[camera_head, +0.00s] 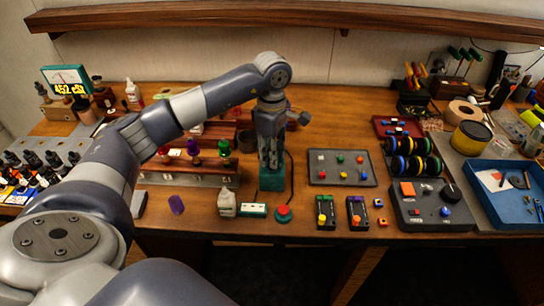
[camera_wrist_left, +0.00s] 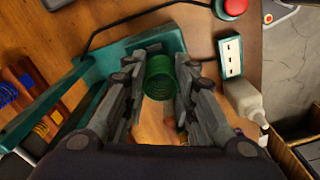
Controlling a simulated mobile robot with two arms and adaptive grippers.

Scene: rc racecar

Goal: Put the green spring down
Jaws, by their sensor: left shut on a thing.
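My left gripper (camera_head: 270,162) points down over the middle of the workbench. In the left wrist view its two fingers (camera_wrist_left: 160,85) are closed on the sides of the green spring (camera_wrist_left: 159,76), a dark green coil. A teal fixture (camera_head: 272,181) stands directly below the gripper in the head view. In the wrist view the teal fixture (camera_wrist_left: 113,52) lies around and beyond the spring. I cannot tell whether the spring touches it. The spring is not clear in the head view. My right gripper is not in view.
Near the fixture stand a red button (camera_head: 283,211), a small white-faced box (camera_head: 253,210) and a white bottle (camera_head: 227,202). A grey tray (camera_head: 341,181) with coloured knobs lies to the right. A rack with coloured pieces (camera_head: 193,178) is at left. Bare wood shows behind the tray.

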